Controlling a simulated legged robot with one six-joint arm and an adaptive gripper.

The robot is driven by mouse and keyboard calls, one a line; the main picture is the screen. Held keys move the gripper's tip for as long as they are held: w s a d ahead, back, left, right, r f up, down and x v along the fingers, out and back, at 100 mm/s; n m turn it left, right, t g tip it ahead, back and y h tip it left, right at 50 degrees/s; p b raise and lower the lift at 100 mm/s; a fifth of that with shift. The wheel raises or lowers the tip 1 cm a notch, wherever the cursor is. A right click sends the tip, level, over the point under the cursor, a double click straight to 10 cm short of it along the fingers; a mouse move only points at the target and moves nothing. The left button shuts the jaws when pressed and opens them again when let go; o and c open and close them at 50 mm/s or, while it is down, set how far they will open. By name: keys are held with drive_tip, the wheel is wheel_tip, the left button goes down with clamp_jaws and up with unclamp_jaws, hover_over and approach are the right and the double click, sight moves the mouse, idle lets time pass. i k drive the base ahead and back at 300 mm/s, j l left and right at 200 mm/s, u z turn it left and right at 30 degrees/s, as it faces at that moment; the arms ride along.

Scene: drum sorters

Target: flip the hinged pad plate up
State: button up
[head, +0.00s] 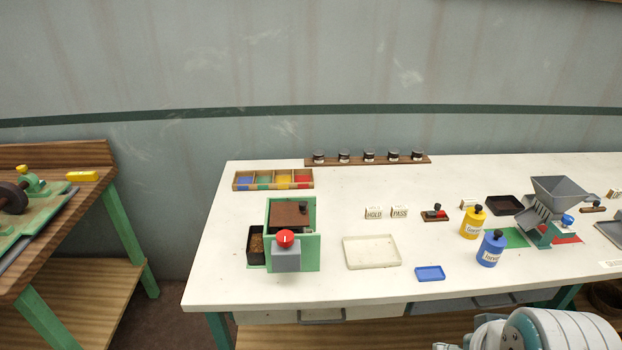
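A green-framed device (308,262) stands on the left part of the white table. A flat dark brown plate (290,214) lies level across its back part, with a small dark knob near its right edge. It looks like the hinged pad plate, lying down; the hinge itself is too small to make out. In front of it is a grey block (286,260) with a red round knob (285,239) on top. My gripper is not clearly in view; only white and teal parts of my arm show at the bottom right, well away from the device.
A dark tray (256,246) adjoins the device on the left. A cream tray (371,252) and a blue dish (430,273) lie to the right. Yellow (473,223) and blue (490,249) bottles and a grey hopper (558,190) stand further right. A four-colour box (273,180) sits behind.

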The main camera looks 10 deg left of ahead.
sight(293, 215)
drive_tip(key=i+j, duration=0.1)
drive_tip(key=i, duration=0.3)
drive_tip(key=i+j, duration=0.1)
drive_tip(key=i, duration=0.3)
